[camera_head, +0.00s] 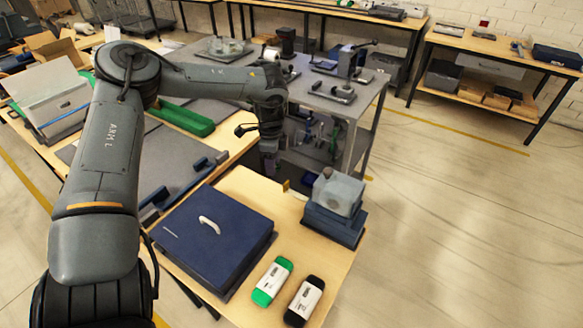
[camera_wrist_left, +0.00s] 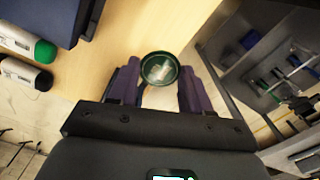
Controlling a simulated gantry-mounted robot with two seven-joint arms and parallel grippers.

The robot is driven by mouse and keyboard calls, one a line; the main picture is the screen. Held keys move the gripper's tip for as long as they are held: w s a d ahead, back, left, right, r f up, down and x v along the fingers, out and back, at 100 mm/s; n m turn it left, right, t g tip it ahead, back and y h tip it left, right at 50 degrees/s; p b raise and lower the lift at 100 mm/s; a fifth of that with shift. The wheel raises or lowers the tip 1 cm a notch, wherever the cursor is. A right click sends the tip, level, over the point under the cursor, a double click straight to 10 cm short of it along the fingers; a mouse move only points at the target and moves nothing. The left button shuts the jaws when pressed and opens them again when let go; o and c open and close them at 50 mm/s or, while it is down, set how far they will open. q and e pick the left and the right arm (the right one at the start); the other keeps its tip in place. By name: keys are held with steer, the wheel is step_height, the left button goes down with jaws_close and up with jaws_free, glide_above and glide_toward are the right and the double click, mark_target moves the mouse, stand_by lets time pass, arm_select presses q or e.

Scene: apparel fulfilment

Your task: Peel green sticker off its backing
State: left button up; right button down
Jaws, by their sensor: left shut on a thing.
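My left gripper (camera_head: 270,168) hangs over the back edge of the near wooden table in the head view. In the left wrist view the gripper (camera_wrist_left: 159,84) is shut on a round thing with a dark green rim (camera_wrist_left: 147,58), which sits between its two fingertips. A small yellowish piece (camera_head: 286,185) shows beside the gripper in the head view. My right gripper is not in view.
The near table (camera_head: 250,192) holds a large dark blue case (camera_head: 205,245), a green-and-white item (camera_head: 272,281), a black-and-white item (camera_head: 304,301) and a blue box (camera_head: 332,228) with a greyish block (camera_head: 338,192) on top. A grey metal bench (camera_head: 365,95) stands behind. The floor at right is clear.

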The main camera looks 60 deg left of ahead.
arm_select(q)
steer(key=s+a+p, duration=0.1)
steer(key=s+a, duration=0.3)
steer(key=a, duration=0.3)
steer(key=r+p, duration=0.1)
steer(key=d+r+p, duration=0.1)
steer(key=r, duration=0.1)
steer(key=r+p, duration=0.1)
steer(key=r, duration=0.1)
steer(key=shift+w+d, duration=0.25)
steer(key=shift+w, duration=0.1)
